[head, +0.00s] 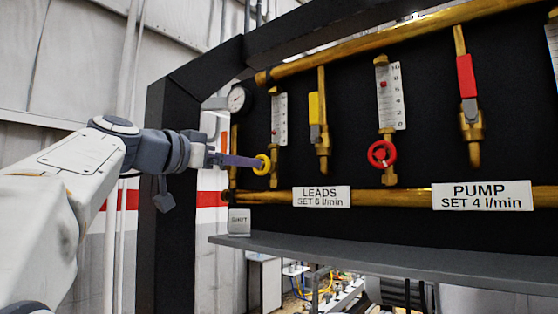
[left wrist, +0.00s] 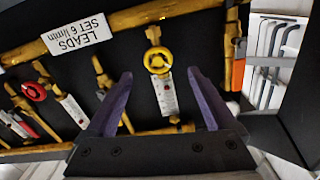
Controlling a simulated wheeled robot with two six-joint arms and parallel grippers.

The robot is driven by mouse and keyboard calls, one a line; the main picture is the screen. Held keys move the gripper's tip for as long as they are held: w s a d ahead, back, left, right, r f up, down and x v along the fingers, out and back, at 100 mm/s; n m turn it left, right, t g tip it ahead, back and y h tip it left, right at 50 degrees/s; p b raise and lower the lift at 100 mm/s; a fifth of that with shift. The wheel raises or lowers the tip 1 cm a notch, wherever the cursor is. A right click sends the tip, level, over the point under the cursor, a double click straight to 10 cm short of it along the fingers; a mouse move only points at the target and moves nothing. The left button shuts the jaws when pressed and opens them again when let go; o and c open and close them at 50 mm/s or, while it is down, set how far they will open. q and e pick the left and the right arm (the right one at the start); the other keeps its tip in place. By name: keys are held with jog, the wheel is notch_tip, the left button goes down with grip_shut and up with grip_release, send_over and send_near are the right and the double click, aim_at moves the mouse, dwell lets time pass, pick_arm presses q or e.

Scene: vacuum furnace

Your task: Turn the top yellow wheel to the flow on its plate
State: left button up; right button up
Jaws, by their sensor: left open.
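The yellow wheel (head: 262,160) sits at the foot of the left flow gauge (head: 279,120), a white scale with a red mark too small to read. The plate (head: 321,197) below right says LEADS, SET 6 l/min. My left gripper (head: 255,162) reaches in from the left with its purple fingers at the wheel. In the left wrist view the fingers (left wrist: 160,74) are open, and the yellow wheel (left wrist: 157,60) shows just beyond and between their tips. I cannot tell whether they touch it. My right gripper is out of view.
A red wheel (head: 382,153) sits under the second gauge (head: 389,96), above the PUMP plate (head: 482,196). A yellow lever (head: 314,108) stands just right of the left gauge, and a red lever (head: 466,77) farther right. A dark frame post (head: 166,190) stands behind my left arm.

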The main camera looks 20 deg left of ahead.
pick_arm(q)
jog(key=p+x, duration=0.3)
jog(key=x, duration=0.4)
jog(key=shift+w+d+p, duration=0.3)
jog(key=c, duration=1.4)
jog(key=shift+o, duration=0.2)
jog(key=shift+f, duration=0.1)
